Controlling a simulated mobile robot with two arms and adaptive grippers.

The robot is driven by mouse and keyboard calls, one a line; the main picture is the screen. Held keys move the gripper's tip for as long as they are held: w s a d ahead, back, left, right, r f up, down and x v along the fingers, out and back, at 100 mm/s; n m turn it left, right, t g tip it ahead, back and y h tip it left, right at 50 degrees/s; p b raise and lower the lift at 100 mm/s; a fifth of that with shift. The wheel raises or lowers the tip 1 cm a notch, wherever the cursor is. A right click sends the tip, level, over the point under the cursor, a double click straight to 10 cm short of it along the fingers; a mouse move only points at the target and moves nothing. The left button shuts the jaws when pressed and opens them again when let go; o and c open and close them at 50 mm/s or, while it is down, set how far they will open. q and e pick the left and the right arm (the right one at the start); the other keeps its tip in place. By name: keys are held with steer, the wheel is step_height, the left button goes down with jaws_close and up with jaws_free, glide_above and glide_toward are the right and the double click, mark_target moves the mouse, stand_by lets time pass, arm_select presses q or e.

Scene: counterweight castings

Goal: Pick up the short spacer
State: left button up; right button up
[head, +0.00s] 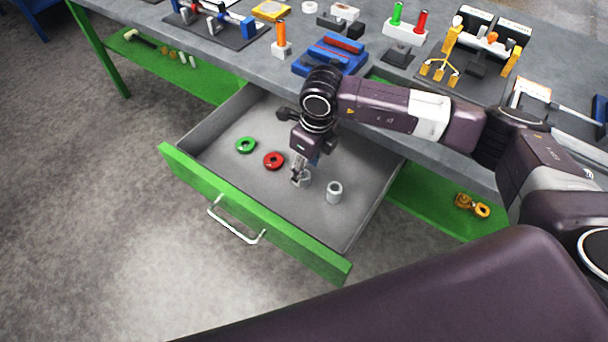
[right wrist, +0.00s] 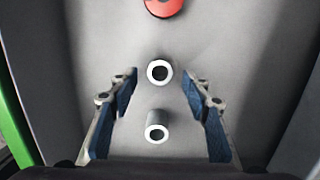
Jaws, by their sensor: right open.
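Two pale grey hollow spacers stand on the floor of the open drawer (head: 225,140). The one nearer the red ring (head: 305,182) looks the shorter and is partly hidden by my right gripper (head: 300,174) in the head view. The other spacer (head: 334,194) stands to its right, looks taller and is clear of the gripper. In the right wrist view, the nearer-to-ring spacer (right wrist: 160,72) lies between my open right fingertips (right wrist: 160,82), with a gap on both sides. The other spacer (right wrist: 157,132) shows below it. My left gripper is out of view.
A red ring (head: 273,160) and a green ring (head: 246,145) lie in the drawer to the left. The green drawer front (head: 250,214) and grey side walls surround the space. The workbench top (head: 265,67), carrying many parts, overhangs behind.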

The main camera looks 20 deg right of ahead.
steer(key=f, duration=0.3)
steer(key=shift+w+a+f, duration=0.1)
steer(key=shift+w+a, duration=0.05)
steer(key=shift+w, duration=0.05)
steer(key=shift+c, duration=0.3)
jaws_close()
